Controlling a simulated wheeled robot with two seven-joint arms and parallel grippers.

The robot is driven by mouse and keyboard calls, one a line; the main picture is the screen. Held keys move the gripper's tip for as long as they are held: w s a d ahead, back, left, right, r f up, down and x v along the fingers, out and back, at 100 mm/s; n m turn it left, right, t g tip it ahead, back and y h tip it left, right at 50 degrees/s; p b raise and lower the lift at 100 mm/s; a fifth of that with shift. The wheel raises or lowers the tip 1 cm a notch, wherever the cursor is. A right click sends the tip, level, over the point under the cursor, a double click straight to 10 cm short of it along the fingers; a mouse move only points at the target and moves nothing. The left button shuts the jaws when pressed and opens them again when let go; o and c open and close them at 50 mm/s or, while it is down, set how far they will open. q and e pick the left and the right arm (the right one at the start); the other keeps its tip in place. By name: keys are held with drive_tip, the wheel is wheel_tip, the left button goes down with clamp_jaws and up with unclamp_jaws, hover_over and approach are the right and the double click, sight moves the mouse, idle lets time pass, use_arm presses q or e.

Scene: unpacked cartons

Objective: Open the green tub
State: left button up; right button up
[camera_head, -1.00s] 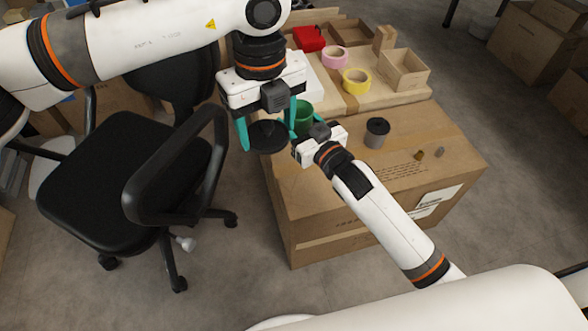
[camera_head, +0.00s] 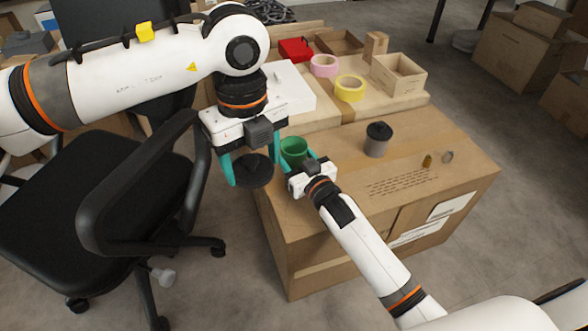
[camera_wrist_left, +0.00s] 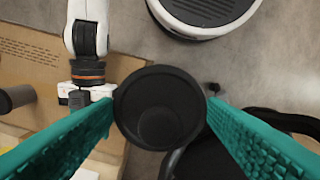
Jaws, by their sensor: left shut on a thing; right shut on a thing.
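The green tub (camera_head: 294,148) stands open at the top near the left edge of the large carton, with its dark green inside showing. My right gripper (camera_head: 306,163) is shut on the tub's near right side; its fingers are partly hidden. My left gripper (camera_head: 251,166) is shut on a round black lid (camera_head: 252,172), held between its teal fingers, left of and apart from the tub. The lid also shows in the left wrist view (camera_wrist_left: 158,107), flat between both fingers.
Behind are yellow tape (camera_head: 350,88), pink tape (camera_head: 324,66) and an open wooden box (camera_head: 398,76). A black office chair (camera_head: 75,215) stands left.

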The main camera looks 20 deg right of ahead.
sight(294, 165)
wheel_tip(294, 165, down, 4)
drive_tip(key=shift+r+b, duration=0.2)
drive_tip(key=shift+b, duration=0.45)
drive_tip(key=shift+r, duration=0.1)
drive_tip(key=o, duration=0.9)
drive_tip(key=shift+f, duration=0.2)
drive_tip(key=o, duration=0.5)
drive_tip(key=shift+c, duration=0.2)
drive_tip(key=shift+r, duration=0.15)
